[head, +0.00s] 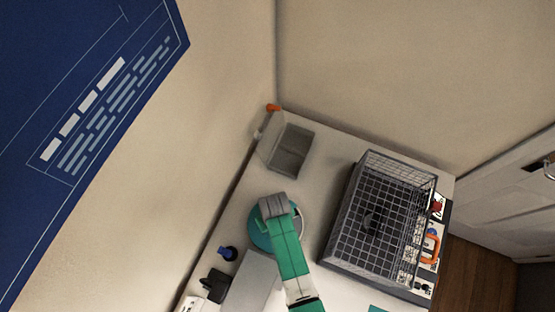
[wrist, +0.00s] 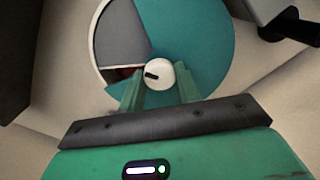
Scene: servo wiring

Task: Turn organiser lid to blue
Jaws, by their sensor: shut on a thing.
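The round organiser has a teal lid (wrist: 215,40) with a white central knob (wrist: 158,73) that bears a black mark. The lid's open sector, at upper left in the wrist view, shows a grey compartment (wrist: 118,38) and a thin dark-red sliver (wrist: 122,72) near the knob. No blue shows in the opening. My gripper (wrist: 157,88) has its green fingers on either side of the knob and is shut on it. In the head view the organiser (head: 259,238) is partly hidden under my green arm.
A wire basket (head: 343,225) stands to the right of the organiser. A grey open bin (head: 291,150) is behind it. A small blue object (head: 227,253) and a black object (head: 215,284) lie at left. An orange-handled item (head: 430,247) lies beyond the basket.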

